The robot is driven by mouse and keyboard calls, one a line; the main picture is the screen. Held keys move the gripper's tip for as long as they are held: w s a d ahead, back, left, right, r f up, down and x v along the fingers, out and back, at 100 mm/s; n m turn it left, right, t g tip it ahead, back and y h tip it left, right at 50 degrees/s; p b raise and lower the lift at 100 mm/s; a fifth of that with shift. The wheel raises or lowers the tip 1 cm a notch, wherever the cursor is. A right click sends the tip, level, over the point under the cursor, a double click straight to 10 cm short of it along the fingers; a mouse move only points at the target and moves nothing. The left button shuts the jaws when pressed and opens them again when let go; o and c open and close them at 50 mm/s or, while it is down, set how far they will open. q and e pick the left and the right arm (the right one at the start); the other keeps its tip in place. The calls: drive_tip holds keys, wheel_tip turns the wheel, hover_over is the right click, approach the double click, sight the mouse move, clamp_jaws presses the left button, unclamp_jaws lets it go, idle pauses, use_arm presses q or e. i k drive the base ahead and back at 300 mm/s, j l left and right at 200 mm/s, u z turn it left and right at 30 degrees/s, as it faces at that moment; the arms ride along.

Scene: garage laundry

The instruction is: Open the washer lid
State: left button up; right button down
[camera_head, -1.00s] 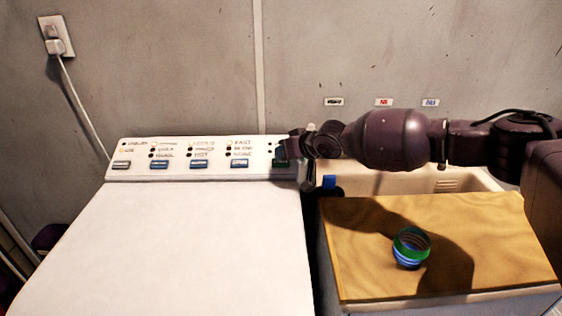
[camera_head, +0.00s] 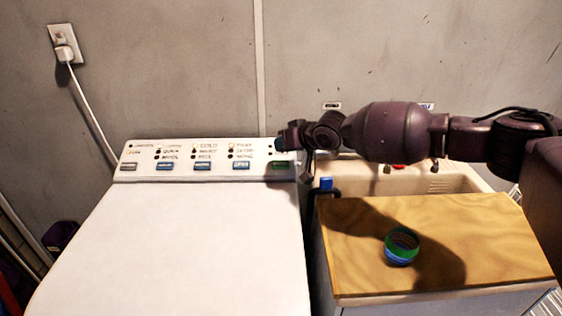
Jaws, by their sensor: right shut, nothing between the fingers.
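The white washer lid (camera_head: 180,245) is closed and lies flat on top of the washer. Behind it is the washer's slanted control panel (camera_head: 210,150), with a row of blue and grey buttons and a green button (camera_head: 281,164) at its right end. My right gripper (camera_head: 287,142) is shut and empty at the upper right corner of the panel, just above the green button. I cannot tell whether it touches the panel. My left gripper is not in view.
Right of the washer, a wooden board (camera_head: 440,245) covers part of a pale sink (camera_head: 450,178). A blue and green ring-shaped object (camera_head: 401,246) lies on the board. A cord runs from a wall outlet (camera_head: 63,43). The space above the lid is clear.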

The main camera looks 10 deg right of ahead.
sight(220, 248)
drive_tip(key=k+l, duration=0.8)
drive_tip(key=l, duration=0.15)
